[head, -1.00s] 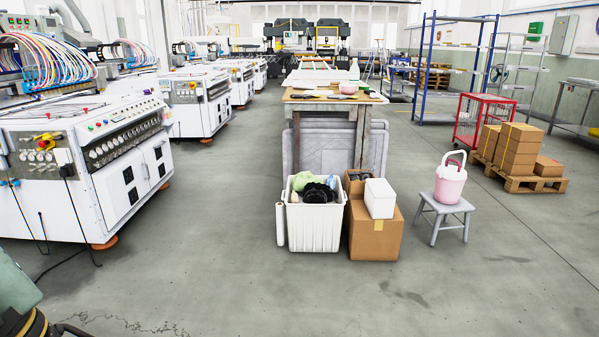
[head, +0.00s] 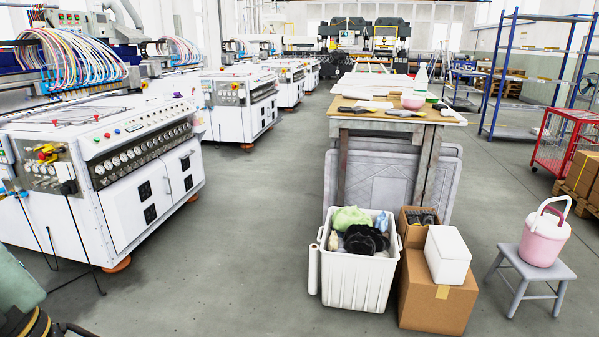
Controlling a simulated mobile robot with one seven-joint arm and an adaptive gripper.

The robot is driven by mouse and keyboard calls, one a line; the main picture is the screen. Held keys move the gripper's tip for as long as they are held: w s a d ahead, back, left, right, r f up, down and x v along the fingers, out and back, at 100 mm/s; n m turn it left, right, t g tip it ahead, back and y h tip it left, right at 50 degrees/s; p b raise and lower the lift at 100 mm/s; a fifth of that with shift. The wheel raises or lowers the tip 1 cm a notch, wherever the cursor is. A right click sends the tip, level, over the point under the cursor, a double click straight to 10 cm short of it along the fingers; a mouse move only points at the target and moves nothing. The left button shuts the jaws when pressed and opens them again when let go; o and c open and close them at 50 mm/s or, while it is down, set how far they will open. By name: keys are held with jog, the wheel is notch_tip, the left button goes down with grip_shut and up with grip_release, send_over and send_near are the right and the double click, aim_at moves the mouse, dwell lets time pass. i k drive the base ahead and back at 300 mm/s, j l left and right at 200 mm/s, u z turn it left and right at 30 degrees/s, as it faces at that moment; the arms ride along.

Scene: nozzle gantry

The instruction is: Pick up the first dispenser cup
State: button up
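I cannot pick out a dispenser cup for certain in the head view. The nearest white machine (head: 150,170) stands at the left, with a bundle of coloured tubes (head: 75,62) arching over its top. Any small cups among the tubes or on its top are too small to tell. My gripper's fingers do not show; only parts that look like my own arm or body reach into the lower left corner.
More white machines (head: 240,108) line the left side. A work table (head: 395,121) stands right of centre, with a white bin (head: 355,283), a cardboard box (head: 435,298) and a grey stool (head: 530,268) holding a pink bucket (head: 545,238) before it. The grey floor (head: 240,250) between is clear.

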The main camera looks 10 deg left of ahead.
aim_at(167, 95)
jog(key=i+u, duration=0.4)
jog(key=i, duration=0.25)
jog(key=i+l+u, duration=0.1)
jog(key=i+u, duration=0.3)
jog(key=i, duration=0.25)
jog(key=i+j+u, duration=0.1)
jog(key=i+u, duration=0.2)
jog(key=i, duration=0.4)
jog(key=i+l+u, duration=0.1)
jog(key=i+u, duration=0.2)
jog(key=i, duration=0.35)
jog(key=i+z, duration=0.25)
jog(key=i, duration=0.45)
jog(key=i+j+z, duration=0.25)
jog(key=i, duration=0.45)
jog(key=i+j+z, duration=0.2)
jog(key=i+z, duration=0.2)
jog(key=i, duration=0.2)
jog(key=i+j+z, duration=0.4)
jog(key=i, duration=0.15)
jog(key=i+j+z, duration=0.4)
jog(key=i+j, duration=0.05)
jog(key=i, duration=0.05)
